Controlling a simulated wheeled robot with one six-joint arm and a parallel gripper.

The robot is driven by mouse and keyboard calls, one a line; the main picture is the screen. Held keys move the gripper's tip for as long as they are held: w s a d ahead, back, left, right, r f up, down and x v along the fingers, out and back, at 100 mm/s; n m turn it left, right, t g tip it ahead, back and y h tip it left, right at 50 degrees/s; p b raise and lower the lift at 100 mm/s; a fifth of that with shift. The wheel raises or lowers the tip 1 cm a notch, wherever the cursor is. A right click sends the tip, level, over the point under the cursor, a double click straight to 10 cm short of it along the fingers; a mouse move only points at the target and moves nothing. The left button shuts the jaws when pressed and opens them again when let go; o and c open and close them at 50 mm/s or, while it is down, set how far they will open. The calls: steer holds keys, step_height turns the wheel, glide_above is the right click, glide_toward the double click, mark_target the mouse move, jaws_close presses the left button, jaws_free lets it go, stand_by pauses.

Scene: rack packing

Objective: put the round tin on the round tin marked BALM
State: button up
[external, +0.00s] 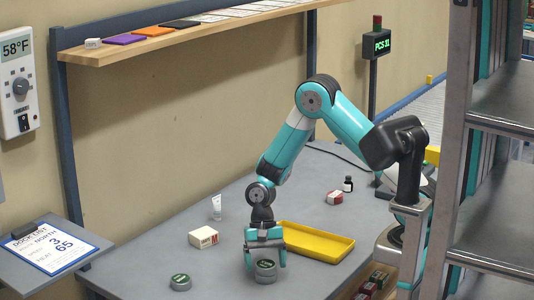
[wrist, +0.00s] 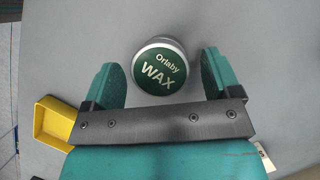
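A round tin with a green lid reading "Orlaby WAX" (wrist: 158,72) lies between and slightly beyond my fingertips in the wrist view, with a gap on each side. In the external view this tin (external: 265,269) is on the grey table right at my gripper (external: 265,260). My gripper, also in the wrist view (wrist: 162,72), is open and points down. A second round tin with a green lid (external: 180,282) stands on the table to the left; its lettering is too small to read. No BALM marking is legible in either view.
A yellow tray (external: 335,249) is to the right of my gripper. A white box (external: 203,237) and a white tube (external: 216,207) stand behind, to the left. A red and white box (external: 334,197) and a dark bottle (external: 347,184) are farther back. The table between the two tins is clear.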

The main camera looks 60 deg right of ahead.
steer(key=v, duration=1.2)
steer(key=s+a+r+n+t, duration=0.1)
steer(key=s+r+n, duration=0.3)
steer(key=s, duration=0.3)
steer(key=s+a+r+n+t, duration=0.1)
steer(key=s+r+n, duration=0.2)
steer(key=s+n, duration=0.3)
steer(key=s+a+r+n+t+y, duration=0.1)
steer(key=s+a+r+n, duration=0.1)
steer(key=s+r+n, duration=0.2)
steer(key=s+n, duration=0.2)
steer(key=s, duration=0.2)
steer(key=shift+s+r, duration=0.25)
steer(key=shift+r, duration=0.1)
